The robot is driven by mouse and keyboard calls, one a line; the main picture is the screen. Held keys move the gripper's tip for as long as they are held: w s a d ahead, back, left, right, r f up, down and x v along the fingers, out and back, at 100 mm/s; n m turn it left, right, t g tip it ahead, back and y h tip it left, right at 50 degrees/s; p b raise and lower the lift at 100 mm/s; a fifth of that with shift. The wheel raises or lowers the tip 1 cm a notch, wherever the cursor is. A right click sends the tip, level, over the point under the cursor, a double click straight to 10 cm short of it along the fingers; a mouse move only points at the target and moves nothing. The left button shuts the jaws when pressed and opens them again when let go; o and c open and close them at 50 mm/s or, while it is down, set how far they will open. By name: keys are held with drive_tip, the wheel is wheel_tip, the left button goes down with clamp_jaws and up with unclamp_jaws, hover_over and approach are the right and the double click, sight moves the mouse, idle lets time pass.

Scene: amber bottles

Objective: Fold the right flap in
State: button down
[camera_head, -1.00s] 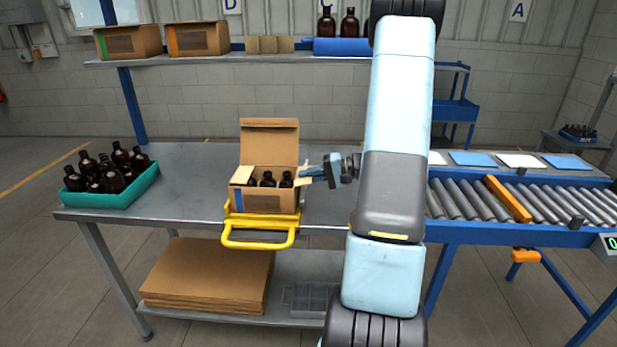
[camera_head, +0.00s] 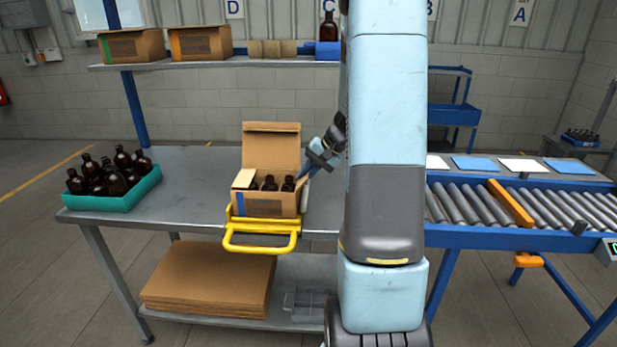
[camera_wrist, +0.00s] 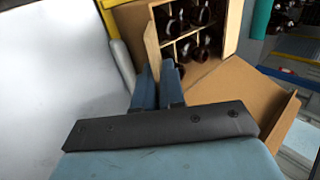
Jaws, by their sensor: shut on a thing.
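The open cardboard box (camera_head: 262,205) stands on the bench with brown bottles (camera_head: 269,183) inside. The right flap (camera_head: 304,175) stands up at a slant along the box's right side. My gripper (camera_head: 308,170) is shut on this flap, tilted down toward it from the upper right. In the wrist view, both fingers (camera_wrist: 158,70) meet the flap (camera_wrist: 152,46) beside the bottle cells. The back flap (camera_head: 271,138) stands upright, and the left flap (camera_head: 243,179) is tilted inward over the box. My fingers hide part of the right flap.
A yellow-handled holder (camera_head: 260,235) sits under the box at the bench's front edge. A teal tray (camera_head: 140,190) of bottles stands to the left. The roller conveyor (camera_head: 470,205) is to the right. Bare bench (camera_head: 195,190) lies between tray and box.

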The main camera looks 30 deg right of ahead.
drive_tip(key=g+h, duration=0.1)
drive_tip(key=a+g+h, duration=0.1)
drive_tip(key=w+g+h, duration=0.1)
drive_tip(key=h, duration=0.1)
drive_tip(key=shift+a+r, duration=0.35)
drive_tip(key=shift+r, duration=0.05)
drive_tip(key=g+h, duration=0.1)
drive_tip(key=a+g+h, duration=0.1)
drive_tip(key=h, duration=0.1)
drive_tip(key=shift+w+h, duration=0.3)
drive_tip(key=shift+w, duration=0.1)
drive_tip(key=g+h, duration=0.1)
drive_tip(key=a+g+h, duration=0.1)
drive_tip(key=h, duration=0.1)
drive_tip(key=w+f+g+h, duration=0.1)
drive_tip(key=shift+a+g, duration=0.2)
drive_tip(key=shift+g, duration=0.1)
drive_tip(key=shift+w+a+f+g+h, duration=0.1)
drive_tip(key=shift+a+f+g+h, duration=0.15)
drive_tip(key=shift+g+h, duration=0.6)
drive_tip(key=shift+w+a+f+g+h, duration=0.15)
drive_tip(key=shift+g+h, duration=0.3)
drive_tip(key=shift+h, duration=0.8)
drive_tip(key=shift+f, duration=0.1)
drive_tip(key=c, duration=1.3)
unclamp_jaws()
drive_tip(key=v, duration=1.3)
drive_tip(key=shift+w+a, duration=0.2)
drive_tip(key=shift+a, duration=0.15)
